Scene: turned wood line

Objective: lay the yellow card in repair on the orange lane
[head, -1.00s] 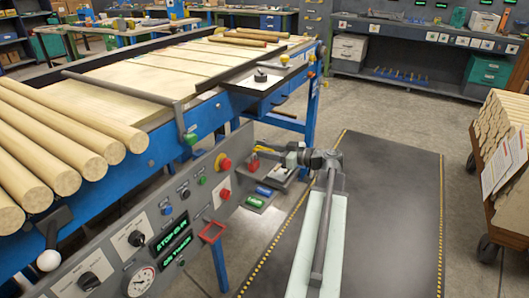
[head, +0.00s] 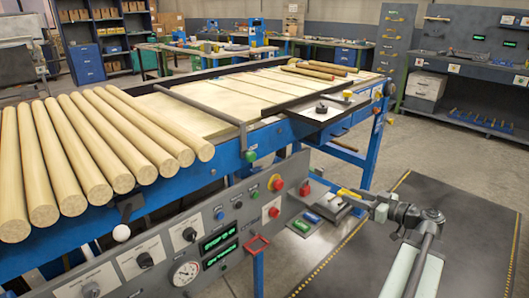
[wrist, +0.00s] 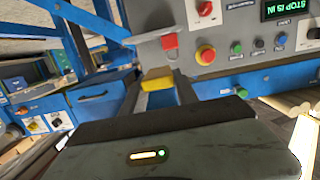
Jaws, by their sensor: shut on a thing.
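My gripper (head: 352,197) is in front of the control panel's right end in the head view. It is shut on a small yellow piece, the yellow card (head: 347,193). In the wrist view the yellow card (wrist: 157,78) sits between the fingertips of my gripper (wrist: 158,90), clear of the panel behind. I cannot make out an orange lane in either view.
Green (head: 301,226) and blue (head: 312,217) cylinders lie on a small shelf. Wooden rods (head: 95,160) lie on the blue table. The dark floor mat (head: 460,240) is clear.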

